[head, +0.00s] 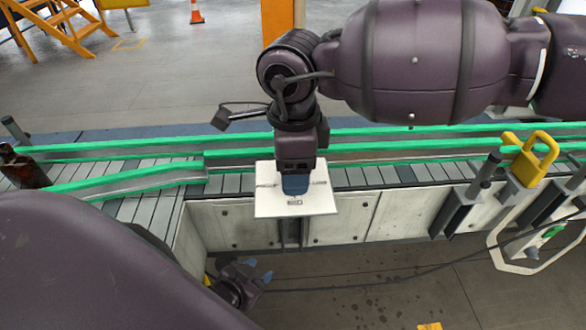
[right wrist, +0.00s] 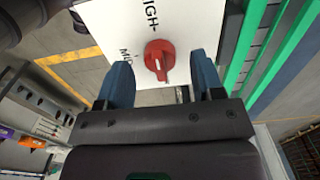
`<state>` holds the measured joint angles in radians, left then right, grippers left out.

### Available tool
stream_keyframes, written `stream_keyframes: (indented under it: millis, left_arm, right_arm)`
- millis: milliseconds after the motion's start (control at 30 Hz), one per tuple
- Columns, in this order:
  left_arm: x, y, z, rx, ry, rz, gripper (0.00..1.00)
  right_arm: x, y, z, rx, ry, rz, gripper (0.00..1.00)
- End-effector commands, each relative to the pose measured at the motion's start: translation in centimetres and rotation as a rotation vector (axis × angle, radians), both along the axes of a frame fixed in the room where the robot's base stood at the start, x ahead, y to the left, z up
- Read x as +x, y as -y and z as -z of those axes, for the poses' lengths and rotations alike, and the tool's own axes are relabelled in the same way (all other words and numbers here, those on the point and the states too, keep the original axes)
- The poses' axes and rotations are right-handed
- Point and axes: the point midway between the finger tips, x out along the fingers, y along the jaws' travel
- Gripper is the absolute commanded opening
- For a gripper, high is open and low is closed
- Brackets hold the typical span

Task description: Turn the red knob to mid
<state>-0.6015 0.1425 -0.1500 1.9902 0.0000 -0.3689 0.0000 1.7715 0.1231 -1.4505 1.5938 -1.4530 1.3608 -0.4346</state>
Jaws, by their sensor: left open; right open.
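The red knob (right wrist: 159,58) sits on a white panel (right wrist: 190,22) in the right wrist view. "HIGH" is printed above it and "MID" to its left. A pale mark on the knob lies towards the bottom of that picture, not towards either word. My right gripper (right wrist: 160,65) is open, with one blue finger on each side of the knob; I cannot tell whether they touch it. In the head view my right gripper (head: 295,187) hides the knob in front of the panel (head: 268,206). My left gripper (head: 259,268) is open and empty, low beside the conveyor.
A conveyor (head: 350,178) with green rails runs across behind the panel. Amber bottles (head: 24,170) stand on it at the far left. A yellow padlock-shaped part (head: 530,158) and grey brackets are at the right. The floor in front is mostly clear.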

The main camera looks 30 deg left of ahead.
Motion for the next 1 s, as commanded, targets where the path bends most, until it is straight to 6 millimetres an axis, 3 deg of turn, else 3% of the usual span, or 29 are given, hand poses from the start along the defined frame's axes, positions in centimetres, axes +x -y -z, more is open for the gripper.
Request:
stream_keyframes:
  millis: [200, 467, 800, 1000]
  left_arm:
    - [0.01, 0.00, -0.10, 0.000, 0.000, 0.000, 0.43]
    - [0.00, 0.00, -0.09, 0.000, 0.000, 0.000, 0.43]
    - [0.01, 0.00, -0.10, 0.000, 0.001, 0.000, 0.43]
    - [-0.03, 0.00, 0.14, 0.000, -0.001, 0.000, 0.43]
  right_arm:
    - [-0.05, -0.03, 1.20, 0.001, -0.001, -0.001, 0.61]
    - [-0.03, -0.02, 1.27, 0.001, -0.001, -0.001, 0.61]
    - [-0.03, -0.02, 1.24, 0.001, -0.001, -0.001, 0.12]
    - [-0.02, -0.01, 1.29, 0.001, -0.001, -0.014, 0.12]
